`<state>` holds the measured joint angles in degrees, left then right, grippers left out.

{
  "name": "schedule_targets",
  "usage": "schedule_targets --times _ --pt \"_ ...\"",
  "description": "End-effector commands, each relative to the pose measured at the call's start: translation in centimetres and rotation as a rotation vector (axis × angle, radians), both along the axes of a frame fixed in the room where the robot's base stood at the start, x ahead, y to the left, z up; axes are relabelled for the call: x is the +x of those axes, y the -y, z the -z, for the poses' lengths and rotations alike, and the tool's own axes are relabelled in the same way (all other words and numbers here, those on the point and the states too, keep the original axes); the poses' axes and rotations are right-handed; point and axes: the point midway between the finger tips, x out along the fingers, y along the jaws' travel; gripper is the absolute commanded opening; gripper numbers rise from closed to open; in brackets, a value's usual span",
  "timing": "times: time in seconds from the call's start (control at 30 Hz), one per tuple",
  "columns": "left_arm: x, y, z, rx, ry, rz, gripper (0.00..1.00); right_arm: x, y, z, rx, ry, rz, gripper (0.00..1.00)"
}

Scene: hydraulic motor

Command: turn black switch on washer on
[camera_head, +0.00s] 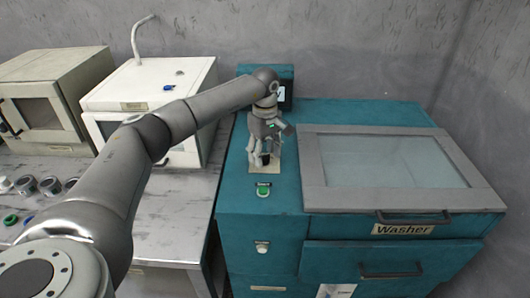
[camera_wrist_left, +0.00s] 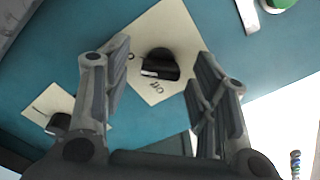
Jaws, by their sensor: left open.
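The teal washer (camera_head: 255,235) stands right of centre, with a grey-framed glass lid and a "Washer" label. The black switch (camera_wrist_left: 160,64) is a round knob on a cream plate (camera_wrist_left: 182,28) on the washer's top. In the head view my left gripper (camera_head: 266,158) hangs over this plate and partly hides the switch. In the left wrist view the left gripper (camera_wrist_left: 160,82) is open, with a finger on each side of the black switch. I cannot tell whether the fingers touch it. My right gripper is not in view.
A green button (camera_head: 264,190) sits in front of the plate. A second dark knob (camera_wrist_left: 60,122) shows in the wrist view. The glass lid (camera_head: 385,165) lies to the right. A white machine (camera_head: 150,95) and a metal table (camera_head: 175,200) with small parts are left.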

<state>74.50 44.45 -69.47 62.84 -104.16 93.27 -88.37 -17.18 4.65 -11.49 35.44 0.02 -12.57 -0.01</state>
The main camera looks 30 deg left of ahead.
Motion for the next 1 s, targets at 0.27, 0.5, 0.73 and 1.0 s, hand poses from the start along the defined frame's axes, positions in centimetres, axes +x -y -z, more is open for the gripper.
schedule_targets --times 0.27,0.5,0.73,1.0 --pt "0.1 0.0 -3.8 -0.001 0.005 -0.001 0.54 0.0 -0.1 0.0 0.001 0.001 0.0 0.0" --pt "0.1 0.0 -8.9 0.0 0.005 0.0 0.54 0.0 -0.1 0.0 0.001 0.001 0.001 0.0" --pt "0.1 0.0 -11.6 -0.001 0.001 0.001 0.54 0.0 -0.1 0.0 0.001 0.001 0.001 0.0" --pt "0.0 0.0 -12.0 0.0 0.001 0.001 0.54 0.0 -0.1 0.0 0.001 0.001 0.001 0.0"
